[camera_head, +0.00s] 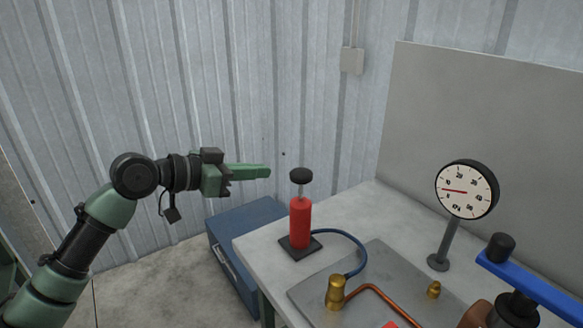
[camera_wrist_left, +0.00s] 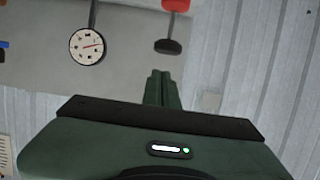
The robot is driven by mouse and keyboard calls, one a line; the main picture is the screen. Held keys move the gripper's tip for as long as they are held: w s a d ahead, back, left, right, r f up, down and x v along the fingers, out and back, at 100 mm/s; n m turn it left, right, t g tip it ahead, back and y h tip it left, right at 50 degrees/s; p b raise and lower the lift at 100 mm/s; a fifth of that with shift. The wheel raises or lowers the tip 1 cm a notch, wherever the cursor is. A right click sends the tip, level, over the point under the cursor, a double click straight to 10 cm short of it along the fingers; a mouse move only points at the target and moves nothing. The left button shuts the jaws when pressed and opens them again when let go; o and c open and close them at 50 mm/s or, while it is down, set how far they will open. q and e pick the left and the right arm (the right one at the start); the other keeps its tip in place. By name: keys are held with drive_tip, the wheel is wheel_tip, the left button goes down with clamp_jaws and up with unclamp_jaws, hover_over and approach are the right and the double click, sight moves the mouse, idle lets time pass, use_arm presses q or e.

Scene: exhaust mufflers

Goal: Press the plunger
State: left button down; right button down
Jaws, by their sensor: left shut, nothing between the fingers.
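The plunger is a black round knob (camera_head: 301,175) on a grey rod, standing raised above a red cylinder (camera_head: 300,222) on a dark square base at the table's near left corner. My left gripper (camera_head: 268,171) is shut and empty. In the head view its green fingertips point right and appear just left of the knob, at about its height; I cannot tell the depth gap. In the left wrist view the shut fingers (camera_wrist_left: 158,76) show at the centre, and the knob (camera_wrist_left: 168,46) appears upside down beyond them, with a gap between. My right gripper is not in view.
A round gauge (camera_head: 467,190) stands on a post on the grey table (camera_head: 360,215). A blue hose (camera_head: 352,245) runs from the cylinder to a brass fitting (camera_head: 336,293). A blue bar (camera_head: 530,280) lies at right. A blue box (camera_head: 240,240) sits on the floor beside the table.

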use_arm(q)
drive_tip(key=r, duration=0.2)
drive_tip(key=w+r, duration=0.1)
drive_tip(key=shift+a+r, duration=0.35)
drive_tip(key=shift+a, duration=0.05)
drive_tip(key=p, duration=0.3)
hover_over(292, 176)
drive_tip(key=shift+d+f, duration=0.2)
drive_tip(key=shift+f, duration=0.95)
wheel_tip(292, 176, down, 3)
drive_tip(key=shift+a+p, duration=0.15)
drive_tip(key=shift+p, duration=0.15)
drive_tip(key=shift+s+a+f, duration=0.1)
drive_tip(key=shift+f, duration=0.55)
